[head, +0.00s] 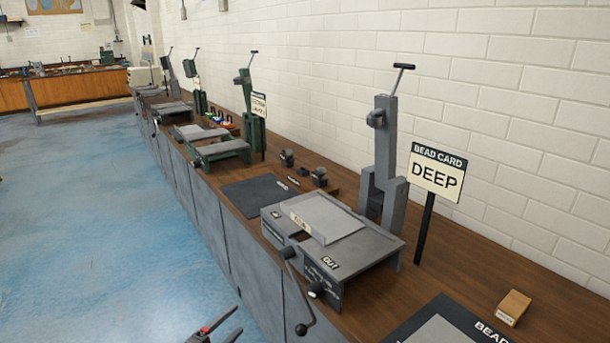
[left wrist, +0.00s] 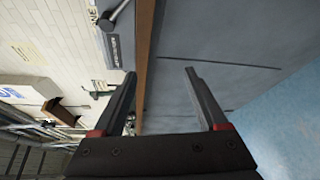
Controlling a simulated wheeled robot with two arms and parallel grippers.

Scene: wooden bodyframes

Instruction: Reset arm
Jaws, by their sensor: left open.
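My left gripper (head: 216,330) shows at the bottom edge of the head view, over the blue floor and in front of the bench. In the left wrist view its two dark fingers (left wrist: 160,95), red at the base, stand wide apart with nothing between them. They point along the grey cabinet front (left wrist: 215,45) below the wooden bench edge (left wrist: 144,50). My right gripper is in neither view.
A grey machine (head: 330,240) with a crank handle (head: 302,327) jutting over the bench front stands nearby. A "BEAD CARD DEEP" sign (head: 437,175), a dark mat (head: 258,193) and a small wooden block (head: 514,308) are on the bench. Blue floor (head: 90,220) at left is clear.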

